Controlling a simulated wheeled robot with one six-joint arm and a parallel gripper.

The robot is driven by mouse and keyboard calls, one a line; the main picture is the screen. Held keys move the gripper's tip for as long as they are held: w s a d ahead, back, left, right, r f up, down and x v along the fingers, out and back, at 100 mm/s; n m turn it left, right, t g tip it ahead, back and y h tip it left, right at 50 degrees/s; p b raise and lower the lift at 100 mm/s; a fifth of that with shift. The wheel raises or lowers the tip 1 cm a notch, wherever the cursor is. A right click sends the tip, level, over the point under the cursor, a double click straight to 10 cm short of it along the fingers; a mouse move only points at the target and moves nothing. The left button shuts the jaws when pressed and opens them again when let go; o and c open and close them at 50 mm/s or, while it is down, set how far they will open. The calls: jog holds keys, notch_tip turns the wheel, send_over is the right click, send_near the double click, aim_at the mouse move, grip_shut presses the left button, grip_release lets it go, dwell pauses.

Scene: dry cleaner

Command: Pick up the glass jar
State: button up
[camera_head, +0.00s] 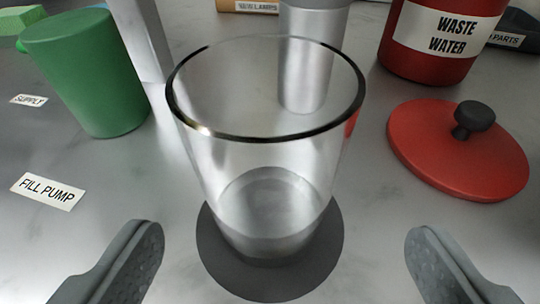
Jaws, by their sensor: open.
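The glass jar (265,165) stands upright and open-topped in the middle of the view, clear with a dark rim. It sits on a round dark grey pad (215,262). Through its walls I see a clear lower part that may hold some liquid; I cannot tell. My gripper (285,262) is open, with one grey finger at the lower left and the other at the lower right. The jar is between and beyond the fingertips, and neither finger appears to touch it.
A green container (85,72) stands at left. A red "WASTE WATER" container (430,45) stands at back right, with a red lid (455,150) lying in front. A metal cylinder (312,60) stands behind the jar. A "FILL PUMP" label (48,190) lies on the clear surface at left.

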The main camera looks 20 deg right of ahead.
aim_at(265, 223)
jog(key=shift+a+x, duration=0.15)
jog(key=shift+x, duration=0.9)
jog(key=shift+a+x, duration=0.2)
jog(key=shift+x, duration=0.85)
jog(key=shift+w+d+f, duration=0.1)
jog(key=shift+w+d, duration=0.1)
jog(key=shift+w, duration=0.55)
jog(key=c, duration=1.2)
